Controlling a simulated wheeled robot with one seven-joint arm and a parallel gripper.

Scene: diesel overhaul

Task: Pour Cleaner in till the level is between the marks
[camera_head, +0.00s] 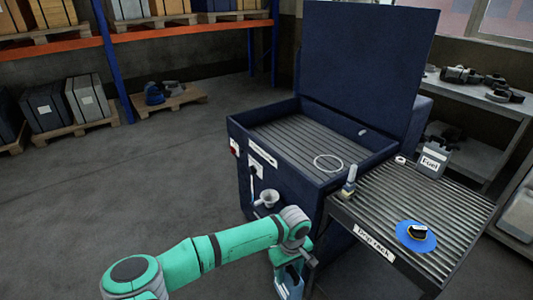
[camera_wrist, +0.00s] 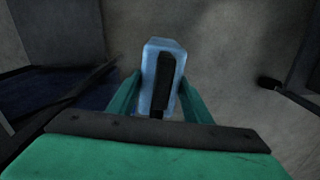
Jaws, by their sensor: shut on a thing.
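A pale blue container (camera_head: 288,285) with a white label hangs low at the front of the parts washer; the label is too small to read. My gripper (camera_wrist: 158,92) is shut on it, with a green finger on each side in the wrist view, where the blue container (camera_wrist: 151,55) shows a black handle. A pale funnel (camera_head: 267,198) sticks out from the front of the dark blue washer (camera_head: 285,205), to the upper left of the container and apart from it. A pale upright strip (camera_head: 252,187) is beside the funnel; no level or marks can be made out.
A ribbed rack (camera_head: 455,215) labelled "Drip rack" adjoins the washer's right side. Floor (camera_head: 165,180) left of the washer is clear.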

